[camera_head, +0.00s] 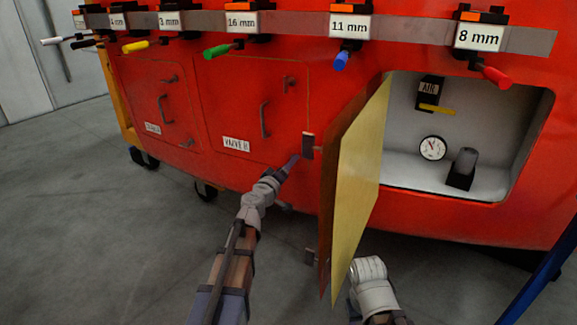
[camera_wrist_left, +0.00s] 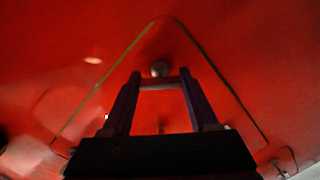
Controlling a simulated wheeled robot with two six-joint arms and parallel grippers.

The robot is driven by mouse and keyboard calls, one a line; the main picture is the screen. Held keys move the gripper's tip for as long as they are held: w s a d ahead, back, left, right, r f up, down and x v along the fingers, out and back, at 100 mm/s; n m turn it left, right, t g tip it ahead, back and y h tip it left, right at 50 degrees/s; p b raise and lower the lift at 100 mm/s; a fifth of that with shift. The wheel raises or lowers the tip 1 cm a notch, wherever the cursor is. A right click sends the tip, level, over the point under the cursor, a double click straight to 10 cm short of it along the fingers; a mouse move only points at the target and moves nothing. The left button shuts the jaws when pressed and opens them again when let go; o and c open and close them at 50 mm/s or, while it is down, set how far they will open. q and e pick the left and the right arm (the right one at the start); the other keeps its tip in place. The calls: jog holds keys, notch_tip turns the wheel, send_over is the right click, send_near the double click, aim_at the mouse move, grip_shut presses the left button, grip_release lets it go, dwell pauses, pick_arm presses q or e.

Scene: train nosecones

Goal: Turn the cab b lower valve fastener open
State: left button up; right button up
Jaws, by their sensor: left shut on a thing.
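The VALVE B panel (camera_head: 235,110) is a closed red door with a handle (camera_head: 264,119) and a label. Its upper fastener (camera_head: 290,84) shows near the top right corner. My left gripper (camera_head: 294,160) is at the panel's lower right corner and covers the lower fastener in the head view. In the left wrist view the fingers of my left gripper (camera_wrist_left: 160,82) are shut on the lower fastener, whose grey bar (camera_wrist_left: 162,85) spans between them, with a round knob (camera_wrist_left: 160,68) just beyond. My right gripper is not visible; only part of that arm shows.
An open door (camera_head: 362,170) sticks out just right of my left gripper. Behind it is a white compartment with a gauge (camera_head: 433,148) and a yellow-handled valve (camera_head: 436,109). A tool rail (camera_head: 290,23) with labelled, coloured-handle tools runs above. Grey floor lies left.

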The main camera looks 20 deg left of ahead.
pick_arm(q)
jog(key=n, duration=0.3)
jog(key=shift+n, duration=2.5)
jog(key=o, duration=1.4)
jog(key=s, duration=0.2)
jog(key=s+a, duration=0.1)
jog(key=s, duration=0.4)
jog(key=shift+s+a, duration=0.15)
jog(key=shift+s, duration=0.2)
